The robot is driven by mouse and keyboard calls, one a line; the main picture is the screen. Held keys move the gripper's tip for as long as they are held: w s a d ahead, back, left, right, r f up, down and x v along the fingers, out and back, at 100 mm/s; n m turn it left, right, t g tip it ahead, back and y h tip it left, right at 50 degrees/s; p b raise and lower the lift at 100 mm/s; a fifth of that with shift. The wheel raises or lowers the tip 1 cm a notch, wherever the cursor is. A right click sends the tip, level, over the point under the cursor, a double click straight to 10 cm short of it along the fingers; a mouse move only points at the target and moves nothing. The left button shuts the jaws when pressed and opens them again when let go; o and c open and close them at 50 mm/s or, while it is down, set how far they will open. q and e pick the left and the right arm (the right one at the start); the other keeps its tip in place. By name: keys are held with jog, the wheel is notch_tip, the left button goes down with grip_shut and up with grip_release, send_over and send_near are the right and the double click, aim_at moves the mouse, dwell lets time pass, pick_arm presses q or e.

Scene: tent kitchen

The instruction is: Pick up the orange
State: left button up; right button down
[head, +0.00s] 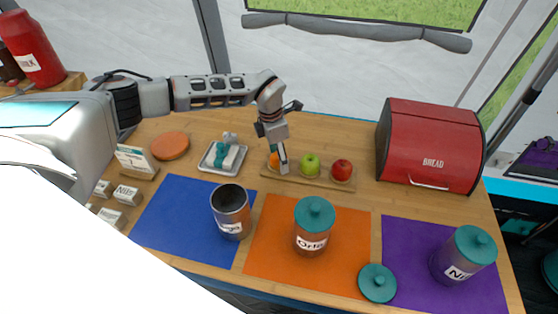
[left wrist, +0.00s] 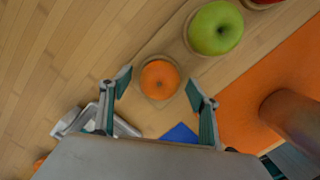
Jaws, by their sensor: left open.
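The orange (head: 273,160) sits at the left end of a wooden fruit board, partly hidden behind my gripper in the head view. In the left wrist view the orange (left wrist: 159,79) lies just beyond and between the fingertips. My left gripper (head: 281,157) points down over the left end of the board. In the left wrist view its two fingers (left wrist: 158,84) are spread apart with nothing between the pads. My right gripper is in neither view.
A green apple (head: 310,164) and a red apple (head: 342,170) share the board (head: 308,181). A metal tray (head: 206,166) stands to the left. Canisters (head: 314,226) stand in front on coloured mats. A red bread box (head: 430,145) is at the right.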

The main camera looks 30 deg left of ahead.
pick_arm(q)
jog(key=c, duration=1.2)
jog(key=shift+c, duration=0.2)
jog(key=shift+r, duration=0.15)
